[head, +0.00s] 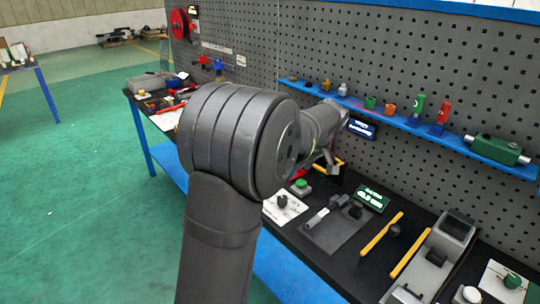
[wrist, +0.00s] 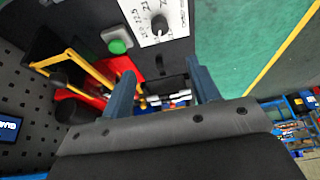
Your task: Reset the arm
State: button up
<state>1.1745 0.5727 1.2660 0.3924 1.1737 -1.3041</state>
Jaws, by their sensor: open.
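My arm rises in the middle of the head view and reaches over the workbench (head: 290,229). My gripper (head: 330,165) is small and partly hidden behind my arm there, near the pegboard side of the bench. In the wrist view my gripper (wrist: 158,88) shows two blue-grey fingers set well apart with nothing between them. A green button (wrist: 118,46) on a grey box and a white dial card (wrist: 160,20) lie beyond the fingers. In the head view the green button (head: 300,183) and the dial card (head: 282,205) sit on the bench just below my gripper.
A blue shelf (head: 400,122) with small bottles and a green block (head: 495,148) runs along the grey pegboard (head: 400,60). Yellow-handled tools (head: 382,233) and a grey device (head: 432,262) lie at the right of the bench. The green floor (head: 80,200) at left is open.

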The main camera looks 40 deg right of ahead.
aim_at(282, 203)
jog(key=x, duration=1.7)
jog(key=shift+w+f, duration=0.1)
jog(key=shift+w, duration=0.05)
jog(key=shift+f, duration=0.2)
jog(key=shift+a+r+m+h, duration=0.1)
jog(key=shift+r+m+h, duration=0.2)
jog(key=shift+m, duration=0.5)
jog(key=shift+w+a+f+m+g+h, duration=0.2)
jog(key=shift+m+h, duration=0.45)
jog(key=shift+m, duration=1.15)
jog(key=shift+s+d+r+m+g+h, duration=0.1)
jog(key=shift+m+g+h, duration=0.4)
jog(key=shift+m, duration=1.3)
jog(key=shift+v, duration=1.7)
jog(key=shift+f, duration=0.1)
